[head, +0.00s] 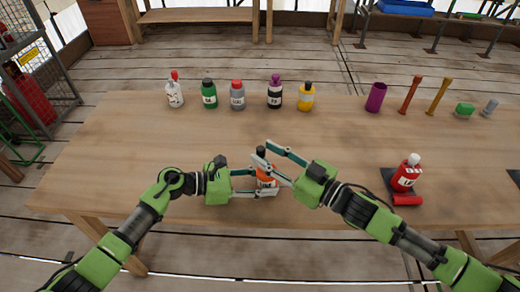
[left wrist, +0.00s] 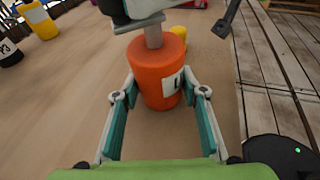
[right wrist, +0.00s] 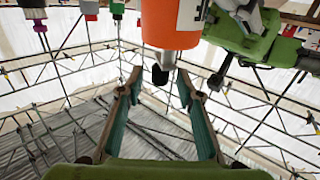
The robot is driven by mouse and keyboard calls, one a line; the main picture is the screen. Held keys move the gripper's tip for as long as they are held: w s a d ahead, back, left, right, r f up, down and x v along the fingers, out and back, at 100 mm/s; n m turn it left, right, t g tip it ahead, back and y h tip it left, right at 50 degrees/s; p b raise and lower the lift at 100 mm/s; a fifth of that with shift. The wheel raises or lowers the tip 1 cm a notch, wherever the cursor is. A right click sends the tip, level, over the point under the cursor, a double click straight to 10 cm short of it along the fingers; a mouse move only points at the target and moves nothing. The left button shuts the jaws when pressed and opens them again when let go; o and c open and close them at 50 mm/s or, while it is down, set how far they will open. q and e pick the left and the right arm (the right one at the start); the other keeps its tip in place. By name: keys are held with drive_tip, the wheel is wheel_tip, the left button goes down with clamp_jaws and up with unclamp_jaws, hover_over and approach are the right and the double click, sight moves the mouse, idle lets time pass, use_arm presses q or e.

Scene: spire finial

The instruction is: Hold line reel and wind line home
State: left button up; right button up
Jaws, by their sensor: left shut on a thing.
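An orange bottle-shaped body (head: 264,181) with a partly hidden white label stands at the front middle of the table; I take it for the line reel. It has a dark top (head: 261,151) in the head view. My left gripper (head: 262,184) is shut around its sides from the left. In the left wrist view the orange body (left wrist: 157,70) sits between my left fingers, with a grey neck above it. My right gripper (head: 272,158) is open near its top, from the right. In the right wrist view a black tip (right wrist: 160,75) lies near the open fingertips, apparently not gripped. No line is clear.
Several labelled bottles, among them a green one (head: 209,97) and a yellow one (head: 306,98), stand along the back. A purple cup (head: 376,97) and upright sticks stand at the back right. A red bottle (head: 404,176) and a red cylinder (head: 407,199) are at the right.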

drive_tip(key=shift+x, duration=1.4)
clamp_jaws()
drive_tip(key=shift+s+a+m+t, duration=0.1)
drive_tip(key=shift+m+t, duration=0.2)
